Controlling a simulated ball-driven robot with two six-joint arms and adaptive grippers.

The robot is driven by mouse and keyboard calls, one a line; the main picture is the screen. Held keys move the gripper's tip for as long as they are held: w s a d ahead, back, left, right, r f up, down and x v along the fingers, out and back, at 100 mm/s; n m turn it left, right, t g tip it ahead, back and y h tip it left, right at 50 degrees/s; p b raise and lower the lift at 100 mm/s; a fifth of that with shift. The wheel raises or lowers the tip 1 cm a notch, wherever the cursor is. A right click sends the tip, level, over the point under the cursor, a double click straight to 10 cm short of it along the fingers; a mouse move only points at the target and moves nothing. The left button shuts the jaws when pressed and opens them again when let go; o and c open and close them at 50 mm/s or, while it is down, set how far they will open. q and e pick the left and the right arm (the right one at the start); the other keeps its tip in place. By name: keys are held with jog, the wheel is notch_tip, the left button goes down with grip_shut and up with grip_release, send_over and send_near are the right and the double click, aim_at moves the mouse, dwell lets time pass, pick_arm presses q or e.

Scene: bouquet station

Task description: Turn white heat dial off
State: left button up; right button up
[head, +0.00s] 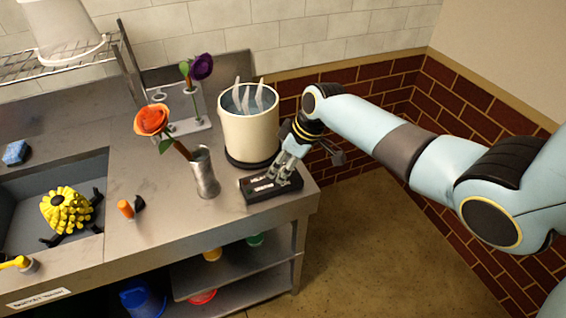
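A small black control box (262,191) with white lettering lies on the steel counter near its right front corner. My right gripper (281,172) reaches down from the right, with its fingertips at the top of this box. The white heat dial cannot be made out; the fingers cover that part of the box. Whether the fingers are closed on the dial is too small to tell. A cream pot (249,135) on a dark round base stands just behind the box, with pale utensil-like shapes in it. My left gripper is not in view.
A metal vase (204,175) with an orange flower (152,120) stands left of the box. Behind it a holder (190,127) carries a purple flower (202,67). A sink (25,200) with a yellow spiky object (66,210) is at the left. The counter's right edge is close.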

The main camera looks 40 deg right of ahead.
jog(key=shift+r, duration=0.1)
jog(key=v, duration=1.1)
jog(key=shift+s+r, duration=0.25)
jog(key=shift+r, duration=0.1)
jog(key=shift+d, duration=0.15)
